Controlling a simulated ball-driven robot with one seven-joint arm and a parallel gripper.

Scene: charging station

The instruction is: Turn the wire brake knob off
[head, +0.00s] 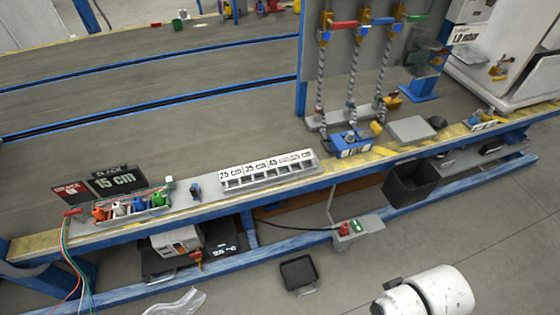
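I cannot single out the wire brake knob with certainty. A small dark and red sign (70,191), its lettering too small to read surely, stands at the left end of the long workbench (35,245). A red piece (73,212) sits on the bench edge below it, with red, green and white wires (66,255) hanging down. I cannot tell whether it is a knob or which way it is set. My gripper is not in view. A white rounded part of my arm shows at the bottom right, apart from the bench.
A black "15 cm" sign (117,180), a tray of coloured spools (130,210) and a white labelled rack (268,171) stand on the bench. Hoses with coloured valves (350,80) hang further right. A grey box with red and green buttons (357,230) is below.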

